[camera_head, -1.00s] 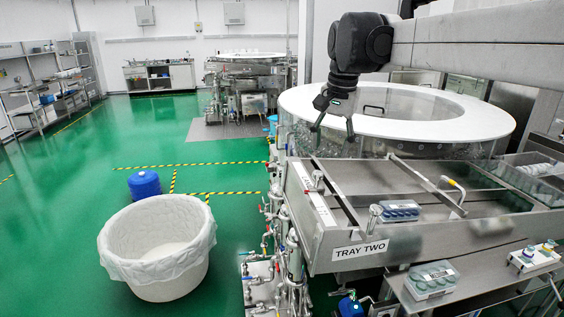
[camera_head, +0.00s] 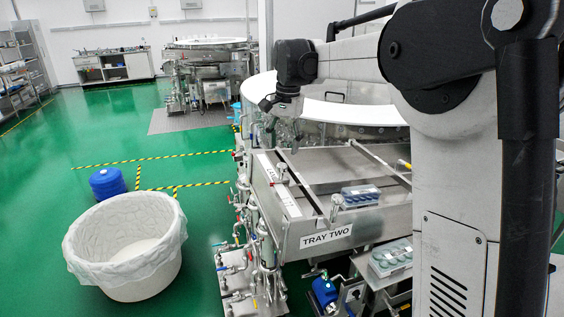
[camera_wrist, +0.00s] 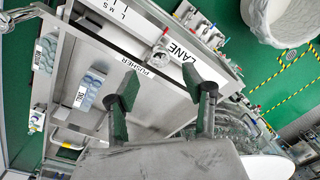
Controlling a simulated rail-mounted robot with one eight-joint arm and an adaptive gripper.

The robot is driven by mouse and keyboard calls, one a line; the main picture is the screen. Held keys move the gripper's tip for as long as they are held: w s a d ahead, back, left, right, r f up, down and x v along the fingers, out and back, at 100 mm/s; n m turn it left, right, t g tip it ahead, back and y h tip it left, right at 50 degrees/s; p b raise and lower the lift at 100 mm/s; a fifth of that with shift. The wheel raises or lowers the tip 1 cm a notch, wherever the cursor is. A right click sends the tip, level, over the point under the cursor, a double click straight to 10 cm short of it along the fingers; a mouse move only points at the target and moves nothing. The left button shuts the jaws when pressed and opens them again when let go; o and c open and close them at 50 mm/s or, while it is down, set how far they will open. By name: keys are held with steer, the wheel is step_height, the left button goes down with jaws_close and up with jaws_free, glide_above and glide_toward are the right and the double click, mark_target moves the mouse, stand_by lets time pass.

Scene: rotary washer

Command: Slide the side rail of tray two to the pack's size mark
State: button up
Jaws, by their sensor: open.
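Tray two is a steel tray (camera_head: 318,223) with a white "TRAY TWO" label on its front. A side rail (camera_head: 378,163) runs as a narrow bar across it, partly hidden by my arm. A blue-topped pack (camera_head: 360,195) lies on the tray near the front; it also shows in the wrist view (camera_wrist: 91,84). Size letters "L M S" (camera_wrist: 113,12) stand at the wrist view's top edge. My gripper (camera_head: 283,125) is open, with nothing between its fingers, above the tray's back left. In the wrist view its two fingers (camera_wrist: 161,103) are spread apart, clear of the pack.
Upright knobs stand at the tray's left corner (camera_head: 281,172) and front (camera_head: 336,207). A second pack (camera_head: 390,256) sits lower, in front of the tray. A round washer with a white rim (camera_head: 345,108) is behind. A lined white bin (camera_head: 125,245) stands on the floor at left.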

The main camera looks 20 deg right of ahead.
mark_target(282, 165)
steer(key=f, duration=0.3)
steer(key=f+p, duration=0.1)
steer(key=f, duration=0.2)
steer(key=shift+w+a+f, duration=0.15)
steer(key=shift+a+f, duration=0.05)
steer(key=shift+f, duration=0.2)
steer(key=shift+c, duration=0.2)
jaws_close()
